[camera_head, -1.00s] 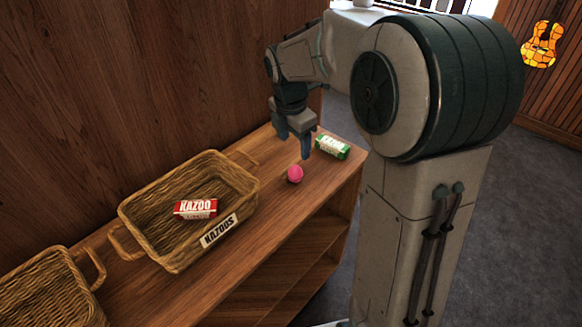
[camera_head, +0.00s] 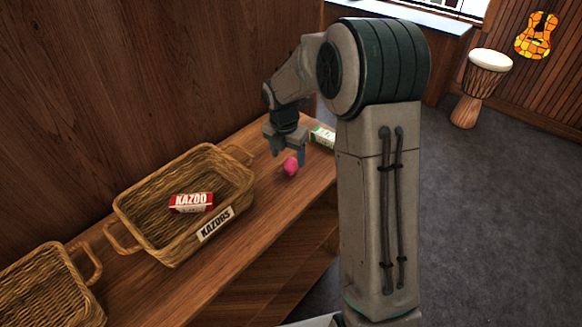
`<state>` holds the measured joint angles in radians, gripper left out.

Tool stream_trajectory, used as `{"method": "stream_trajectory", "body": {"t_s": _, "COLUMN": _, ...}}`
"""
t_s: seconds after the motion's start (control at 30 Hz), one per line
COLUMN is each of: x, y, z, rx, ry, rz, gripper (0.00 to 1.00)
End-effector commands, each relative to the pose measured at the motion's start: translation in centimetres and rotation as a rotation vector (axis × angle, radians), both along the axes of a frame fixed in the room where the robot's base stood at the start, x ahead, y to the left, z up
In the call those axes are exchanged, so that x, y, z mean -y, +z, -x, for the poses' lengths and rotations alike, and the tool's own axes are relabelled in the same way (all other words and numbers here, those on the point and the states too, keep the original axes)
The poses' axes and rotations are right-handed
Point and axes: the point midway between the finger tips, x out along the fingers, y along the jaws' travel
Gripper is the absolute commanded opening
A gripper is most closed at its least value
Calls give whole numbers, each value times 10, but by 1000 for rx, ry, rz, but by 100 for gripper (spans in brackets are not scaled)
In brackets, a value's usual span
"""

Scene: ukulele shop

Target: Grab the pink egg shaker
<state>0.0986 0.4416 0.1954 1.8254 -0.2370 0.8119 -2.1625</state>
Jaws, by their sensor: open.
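The pink egg shaker (camera_head: 291,166) lies on the wooden shelf top, to the right of the kazoo basket. My gripper (camera_head: 288,160) points down right over the egg, with its fingers apart. One finger shows to the left of the egg and one at its right side, close to it. I cannot tell whether either finger touches the egg.
A wicker basket labelled KAZOOS (camera_head: 130,192) holds a red kazoo box (camera_head: 191,202). A second wicker basket (camera_head: 88,262) is at the lower left. A green and white box (camera_head: 322,136) lies just right of my gripper, partly hidden by my arm. A wooden wall (camera_head: 130,70) rises behind the shelf.

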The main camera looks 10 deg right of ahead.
Motion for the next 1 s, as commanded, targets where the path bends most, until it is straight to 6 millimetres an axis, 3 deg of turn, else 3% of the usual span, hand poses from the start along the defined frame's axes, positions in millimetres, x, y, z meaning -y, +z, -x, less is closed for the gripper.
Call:
{"method": "stream_trajectory", "body": {"t_s": 0.3, "x": 10, "y": -42, "z": -3, "rx": -3, "ry": 2, "rz": 0, "gripper": 65}}
{"method": "stream_trajectory", "body": {"t_s": 0.6, "x": 10, "y": -47, "z": -3, "rx": -1, "ry": 1, "rz": -1, "gripper": 65}}
{"method": "stream_trajectory", "body": {"t_s": 0.77, "x": 10, "y": -47, "z": -3, "rx": -1, "ry": 1, "rz": -1, "gripper": 20}}
{"method": "stream_trajectory", "body": {"t_s": 1.0, "x": 10, "y": -47, "z": -3, "rx": -1, "ry": 1, "rz": -1, "gripper": 17}}
